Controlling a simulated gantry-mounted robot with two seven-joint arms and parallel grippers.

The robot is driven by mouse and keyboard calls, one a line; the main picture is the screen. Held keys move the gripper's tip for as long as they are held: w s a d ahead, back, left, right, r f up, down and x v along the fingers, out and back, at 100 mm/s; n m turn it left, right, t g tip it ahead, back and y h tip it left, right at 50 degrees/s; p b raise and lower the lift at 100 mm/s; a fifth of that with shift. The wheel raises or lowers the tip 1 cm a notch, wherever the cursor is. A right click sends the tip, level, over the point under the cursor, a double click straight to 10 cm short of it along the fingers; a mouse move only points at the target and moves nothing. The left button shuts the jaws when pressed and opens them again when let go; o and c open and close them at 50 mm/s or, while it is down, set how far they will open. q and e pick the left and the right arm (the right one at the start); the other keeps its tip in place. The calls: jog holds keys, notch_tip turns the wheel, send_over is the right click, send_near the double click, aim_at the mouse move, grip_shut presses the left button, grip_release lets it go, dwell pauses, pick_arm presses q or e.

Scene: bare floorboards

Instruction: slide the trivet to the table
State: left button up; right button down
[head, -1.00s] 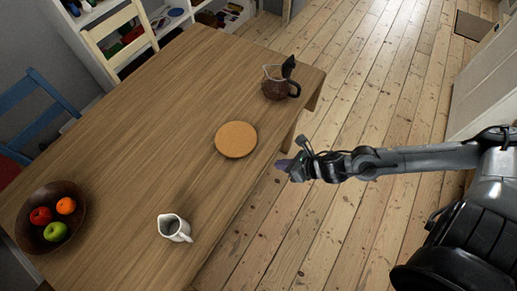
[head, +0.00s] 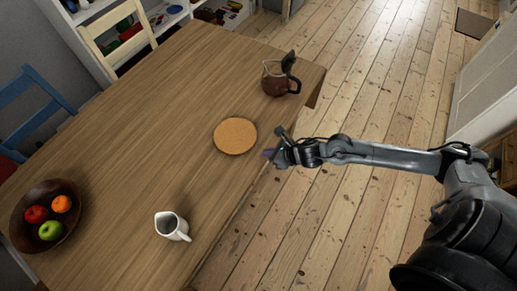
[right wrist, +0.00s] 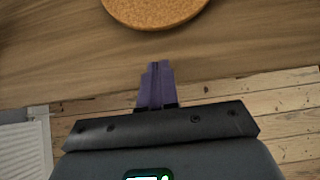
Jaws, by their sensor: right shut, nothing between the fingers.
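The trivet (head: 235,136) is a round cork disc lying flat on the wooden table (head: 150,130), close to its right edge. It also shows at the top of the right wrist view (right wrist: 155,10), partly cut off. My right gripper (head: 268,153) is at the table's right edge, a short way right of and below the trivet, apart from it. In the right wrist view its purple fingers (right wrist: 156,80) are together with nothing between them, pointing toward the trivet. My left gripper is not in view.
A glass-and-brown coffee pot (head: 280,77) stands on the table beyond the trivet. A white pitcher (head: 172,226) stands nearer the front. A dark bowl (head: 70,232) of fruit is at the left. The tabletop left of the trivet is clear. Chairs (head: 120,32) stand along the far side.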

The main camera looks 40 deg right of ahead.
aim_at(259, 153)
jog(key=shift+w+a+f, duration=0.1)
jog(key=shift+w+a, duration=0.1)
jog(key=shift+w, duration=0.5)
jog(key=shift+w+a+r, duration=0.1)
jog(key=shift+w+a, duration=0.15)
jog(key=shift+w, duration=0.4)
jog(key=shift+w+a+f, duration=0.1)
jog(key=shift+w+a, duration=0.1)
jog(key=shift+w, duration=0.5)
